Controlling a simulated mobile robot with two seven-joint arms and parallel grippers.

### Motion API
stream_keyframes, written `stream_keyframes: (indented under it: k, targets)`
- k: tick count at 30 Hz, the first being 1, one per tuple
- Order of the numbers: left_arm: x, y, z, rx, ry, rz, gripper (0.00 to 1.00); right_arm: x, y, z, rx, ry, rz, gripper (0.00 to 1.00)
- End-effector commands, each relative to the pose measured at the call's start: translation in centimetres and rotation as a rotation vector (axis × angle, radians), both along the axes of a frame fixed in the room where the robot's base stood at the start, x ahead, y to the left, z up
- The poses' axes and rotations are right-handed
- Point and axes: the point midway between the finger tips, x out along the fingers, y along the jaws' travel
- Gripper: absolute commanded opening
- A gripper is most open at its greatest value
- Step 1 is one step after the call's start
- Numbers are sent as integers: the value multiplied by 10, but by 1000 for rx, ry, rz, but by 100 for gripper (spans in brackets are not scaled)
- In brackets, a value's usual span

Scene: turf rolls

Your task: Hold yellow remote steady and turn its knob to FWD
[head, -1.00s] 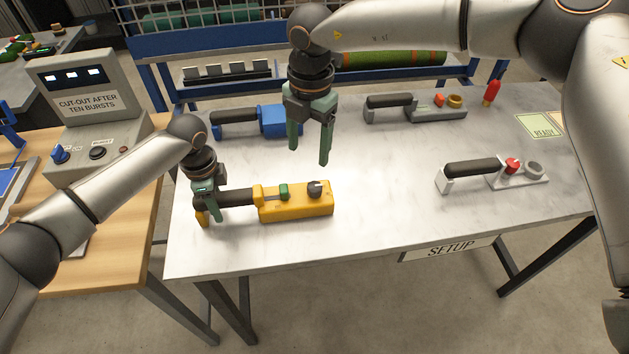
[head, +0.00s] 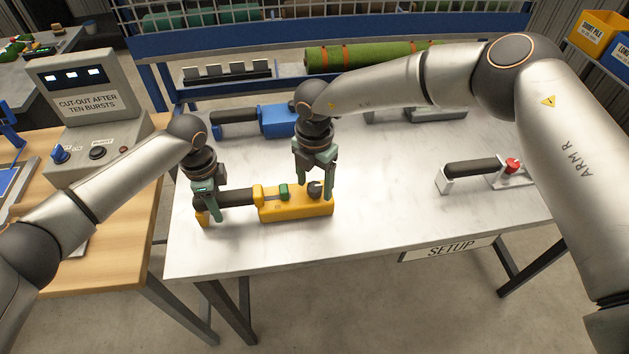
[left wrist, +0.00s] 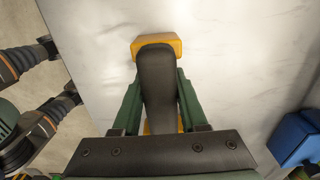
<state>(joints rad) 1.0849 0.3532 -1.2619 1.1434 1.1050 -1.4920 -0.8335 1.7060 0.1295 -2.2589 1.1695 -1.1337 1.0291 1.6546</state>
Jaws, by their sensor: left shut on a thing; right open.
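The yellow remote (head: 290,209) lies on the grey-white table with its black handle to the left. A green button (head: 284,191) and a dark knob (head: 315,188) sit on its top. My left gripper (head: 206,216) is shut on the black handle, which also shows between its fingers in the left wrist view (left wrist: 157,85). My right gripper (head: 315,192) is open, pointing down, with its fingers on either side of the knob. The fingers partly hide the knob, so I cannot tell its setting or whether they touch it.
A blue remote (head: 275,121) lies behind the yellow one. A grey remote with a red button (head: 512,165) lies at the right. Another grey remote (head: 435,113) at the back is partly hidden by my right arm. The table's middle (head: 385,190) is clear.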

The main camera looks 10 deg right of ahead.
Motion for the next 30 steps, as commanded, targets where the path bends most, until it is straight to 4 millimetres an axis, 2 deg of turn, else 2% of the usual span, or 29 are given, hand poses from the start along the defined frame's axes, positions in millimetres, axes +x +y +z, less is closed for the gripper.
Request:
stream_keyframes:
  k: [1,7,25,30]
  targets:
    - [-4,0,-6,3,12,-2,0,0,0,-1,0,0,0,71]
    - [-4,0,-6,3,12,-3,0,0,0,-1,0,0,0,70]
    - [-4,0,-6,4,12,-3,0,0,0,-1,-1,1,0,2]
    - [-4,0,-6,4,12,-2,0,0,0,-1,0,1,0,0]
